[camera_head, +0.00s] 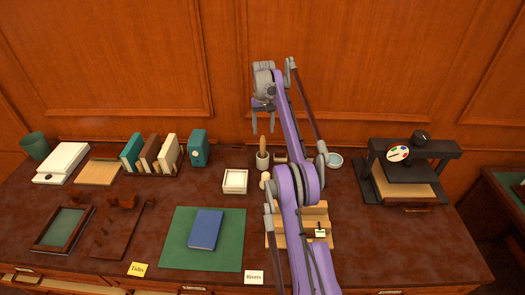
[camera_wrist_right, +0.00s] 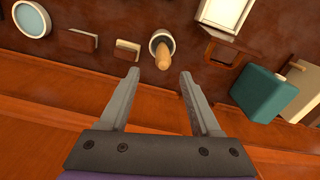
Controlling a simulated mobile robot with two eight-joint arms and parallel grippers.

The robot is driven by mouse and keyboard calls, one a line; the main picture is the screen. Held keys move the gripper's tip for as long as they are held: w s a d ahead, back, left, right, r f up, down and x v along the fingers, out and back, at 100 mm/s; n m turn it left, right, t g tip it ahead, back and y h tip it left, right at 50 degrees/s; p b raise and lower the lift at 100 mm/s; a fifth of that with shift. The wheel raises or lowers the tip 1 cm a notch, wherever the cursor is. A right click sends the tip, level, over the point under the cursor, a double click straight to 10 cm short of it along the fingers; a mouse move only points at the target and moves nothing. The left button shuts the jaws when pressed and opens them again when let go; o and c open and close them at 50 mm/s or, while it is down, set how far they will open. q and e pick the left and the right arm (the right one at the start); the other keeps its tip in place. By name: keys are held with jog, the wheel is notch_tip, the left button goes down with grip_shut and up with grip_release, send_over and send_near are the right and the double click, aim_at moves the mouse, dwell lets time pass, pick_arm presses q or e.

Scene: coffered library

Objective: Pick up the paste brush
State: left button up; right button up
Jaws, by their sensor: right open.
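The paste brush (camera_head: 262,143) stands upright in a small pale pot (camera_head: 262,160) near the back of the desk, with its wooden handle up. In the right wrist view the brush handle (camera_wrist_right: 162,56) points toward me from the pot (camera_wrist_right: 155,37), its bristles hidden inside. My right gripper (camera_head: 263,107) is open and empty above the brush. In the right wrist view the handle lies just beyond and between the gripper's fingertips (camera_wrist_right: 159,75), not visibly touching either. My left gripper is not in view.
Small wooden blocks (camera_wrist_right: 126,50) stand beside the pot, with a round pale dish (camera_head: 334,160) farther right. A white square tray (camera_head: 235,191) and teal box (camera_head: 198,148) stand left. A dark press (camera_head: 408,185) stands at right. The panelled wall (camera_head: 345,60) rises behind.

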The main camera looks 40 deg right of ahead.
aim_at(264, 138)
jog(key=f, duration=0.3)
jog(key=f+b, duration=0.1)
jog(key=shift+s+f, duration=0.3)
jog(key=shift+f, duration=0.1)
jog(key=f, duration=0.1)
jog(key=f+b, duration=0.1)
jog(key=f, duration=0.2)
jog(key=shift+a+f+b, duration=0.25)
jog(key=shift+a+b, duration=0.15)
jog(key=shift+s+f, duration=0.1)
jog(key=shift+f, duration=0.05)
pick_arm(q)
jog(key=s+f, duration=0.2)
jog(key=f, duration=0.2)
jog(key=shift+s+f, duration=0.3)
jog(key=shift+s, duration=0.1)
pick_arm(e)
jog(key=shift+w, duration=0.2)
jog(key=c, duration=0.4)
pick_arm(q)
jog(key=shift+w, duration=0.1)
pick_arm(e)
grip_shut()
